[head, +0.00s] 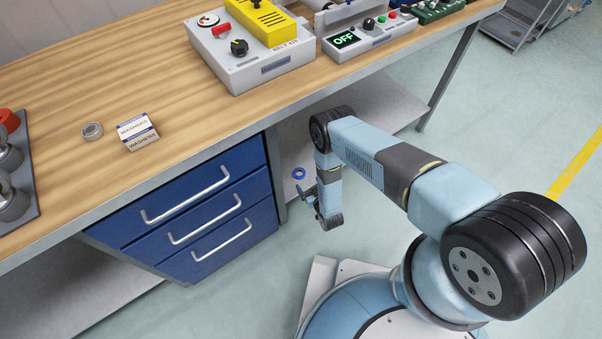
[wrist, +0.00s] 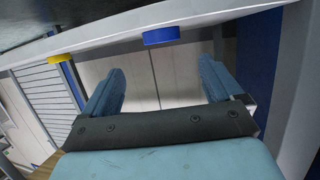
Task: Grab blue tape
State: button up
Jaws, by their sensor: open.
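The blue tape (head: 299,173) is a small ring lying on the pale lower shelf under the workbench, just right of the blue drawers. In the wrist view the blue tape (wrist: 161,36) shows as a flat blue band at the edge of the pale shelf, beyond my fingertips and roughly centred between them. My gripper (head: 310,199) is beside the shelf, close to the tape and apart from it. In the wrist view my gripper (wrist: 161,69) has its two blue fingers spread wide, with nothing between them.
A yellow ring-like object (wrist: 61,58) lies left of the tape in the wrist view. The blue drawer unit (head: 205,215) stands left of my gripper. The wooden bench top (head: 165,85) overhangs the shelf (head: 375,112). A bench leg (head: 448,80) stands at the right.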

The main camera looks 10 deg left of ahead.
aim_at(298, 170)
jog(key=shift+x, duration=1.6)
jog(key=shift+s+f+x, duration=0.1)
jog(key=shift+f+x, duration=0.05)
jog(key=shift+x, duration=1.15)
jog(key=shift+s+f+x, duration=0.15)
jog(key=shift+x, duration=1.1)
jog(key=shift+a, duration=0.15)
jog(key=c, duration=1.1)
jog(key=shift+r, duration=0.1)
